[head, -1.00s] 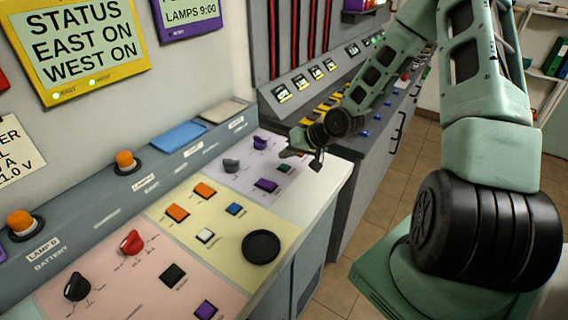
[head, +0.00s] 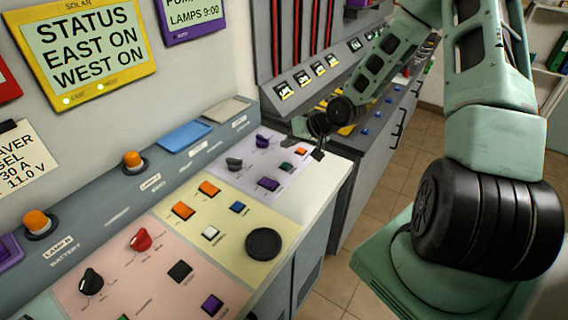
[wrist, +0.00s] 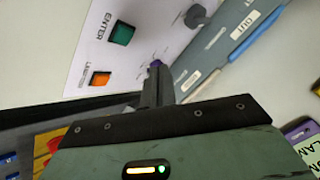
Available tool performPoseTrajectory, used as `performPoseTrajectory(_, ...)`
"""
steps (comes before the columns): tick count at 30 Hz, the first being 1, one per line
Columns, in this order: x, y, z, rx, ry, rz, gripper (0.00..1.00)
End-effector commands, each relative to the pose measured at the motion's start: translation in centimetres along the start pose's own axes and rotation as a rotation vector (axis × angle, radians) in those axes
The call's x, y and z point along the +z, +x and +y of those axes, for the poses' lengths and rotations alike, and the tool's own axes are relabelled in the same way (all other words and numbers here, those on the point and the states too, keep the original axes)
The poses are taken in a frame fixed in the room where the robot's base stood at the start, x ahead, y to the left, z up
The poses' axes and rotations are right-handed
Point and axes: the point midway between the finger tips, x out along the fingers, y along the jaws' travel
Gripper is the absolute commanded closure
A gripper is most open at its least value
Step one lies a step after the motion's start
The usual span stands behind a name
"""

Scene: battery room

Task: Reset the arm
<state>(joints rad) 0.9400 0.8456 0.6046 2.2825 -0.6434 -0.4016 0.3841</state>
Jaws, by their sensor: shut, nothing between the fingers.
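My arm (head: 390,55) is green with black joints and reaches from the right over the far end of the sloping control panel. My gripper (head: 312,142) is near the lilac section of that panel. In the wrist view its dark fingers (wrist: 157,82) are together with nothing held between them. They overlap the lilac section in that picture, and I cannot tell how high above it they are. A green ENTER button (wrist: 121,33) and an orange button (wrist: 101,78) show beside the fingers. The purple knob near the fingertips is mostly hidden.
The panel's yellow section (head: 225,222) and pink section (head: 150,270) carry buttons and knobs. A blue tray (head: 185,136) lies on the ledge behind. A second console (head: 385,130) stands beyond a gap. Tiled floor (head: 385,190) is open at right.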

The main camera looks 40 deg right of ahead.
Motion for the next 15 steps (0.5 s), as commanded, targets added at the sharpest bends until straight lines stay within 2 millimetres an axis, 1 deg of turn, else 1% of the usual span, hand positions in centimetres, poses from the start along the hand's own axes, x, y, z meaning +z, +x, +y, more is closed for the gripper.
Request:
performPoseTrajectory(9,0.0,0.0,-0.2,0.001,-0.005,-0.004,1.00)
performPoseTrajectory(11,0.4,0.1,-1.0,0.008,-0.030,-0.025,1.00)
performPoseTrajectory(14,1.7,0.1,-3.4,0.036,-0.106,-0.098,1.00)
performPoseTrajectory(15,2.5,0.1,-4.8,0.052,-0.149,-0.138,1.00)
